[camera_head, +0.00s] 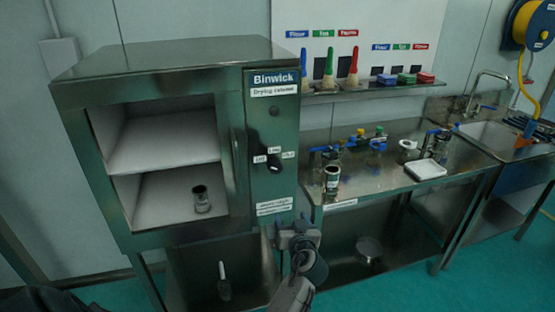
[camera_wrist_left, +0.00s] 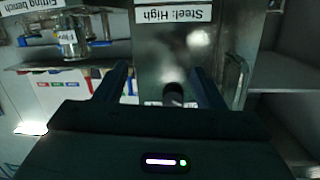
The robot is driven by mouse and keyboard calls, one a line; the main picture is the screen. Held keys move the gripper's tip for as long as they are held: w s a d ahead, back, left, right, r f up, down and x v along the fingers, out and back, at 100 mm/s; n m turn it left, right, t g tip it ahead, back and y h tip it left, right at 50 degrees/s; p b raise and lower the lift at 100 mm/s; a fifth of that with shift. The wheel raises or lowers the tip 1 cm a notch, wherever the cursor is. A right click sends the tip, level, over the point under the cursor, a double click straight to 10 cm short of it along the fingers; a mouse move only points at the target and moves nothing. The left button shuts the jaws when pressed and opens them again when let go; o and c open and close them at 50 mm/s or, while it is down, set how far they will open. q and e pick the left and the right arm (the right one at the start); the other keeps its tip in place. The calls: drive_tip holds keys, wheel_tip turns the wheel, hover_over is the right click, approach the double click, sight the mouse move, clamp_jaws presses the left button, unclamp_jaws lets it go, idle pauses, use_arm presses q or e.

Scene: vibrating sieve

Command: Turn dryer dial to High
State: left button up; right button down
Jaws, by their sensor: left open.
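The drying cabinet (camera_head: 180,72) stands at the left in the head view, its front compartment open to view. Its black dial (camera_head: 273,164) sits on the right-hand panel among small white labels too blurred to read surely. I cannot tell which label it points to. My left gripper (camera_head: 297,228) is below the dial, near the panel's lower edge, apart from the dial. In the left wrist view, upside down, its two dark fingers (camera_wrist_left: 160,80) are open and empty. The dark knob (camera_wrist_left: 173,95) shows between them, farther off. A "Steel: High" label (camera_wrist_left: 173,15) is on the panel.
A dark container (camera_head: 201,200) stands on the cabinet's lower shelf. A steel bench (camera_head: 390,185) at the right carries a jar (camera_head: 332,178), a white tray (camera_head: 426,169) and several small items. The cabinet's vertical handle (camera_wrist_left: 237,80) shows beside the panel in the left wrist view.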

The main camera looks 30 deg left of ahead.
sight(277, 169)
use_arm(q)
wheel_tip(277, 169, up, 10)
drive_tip(key=a+n+y+p, duration=0.1)
drive_tip(key=n+y, duration=0.2)
drive_tip(key=p+x, duration=0.4)
drive_tip(key=x, duration=0.5)
drive_tip(key=shift+a+f+p, duration=0.1)
drive_tip(key=shift+p, duration=0.2)
drive_tip(key=shift+w+a+f, duration=0.15)
drive_tip(key=shift+w+a, duration=0.3)
drive_tip(key=c, duration=1)
